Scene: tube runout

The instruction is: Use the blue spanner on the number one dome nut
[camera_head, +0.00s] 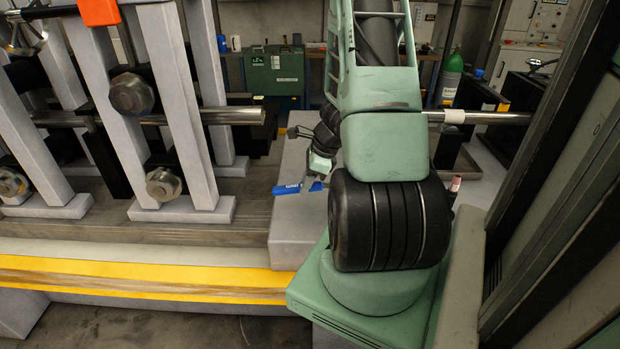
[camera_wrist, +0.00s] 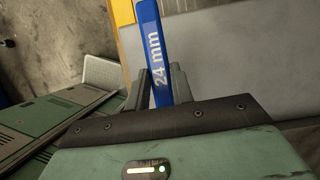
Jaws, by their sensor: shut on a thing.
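The blue spanner (camera_head: 288,189) is in my gripper (camera_head: 314,181), above the grey block in the head view. In the wrist view the blue spanner (camera_wrist: 152,40) reads "24 mm" and stands between the fingers of my gripper (camera_wrist: 161,88), which is shut on it. The spanner's jaw end is not clear in either view. Metal dome nuts show on the grey frames at the left of the head view: an upper nut (camera_head: 131,94), a lower nut (camera_head: 164,183) and a far-left nut (camera_head: 12,183). I see no number on them. The gripper is apart from them, to their right.
A horizontal steel tube (camera_head: 235,116) sticks out right from the frames, near my arm. The grey block (camera_head: 290,228) lies under the spanner. A yellow-edged ledge (camera_head: 150,284) runs along the front. A green box (camera_head: 273,72) stands behind.

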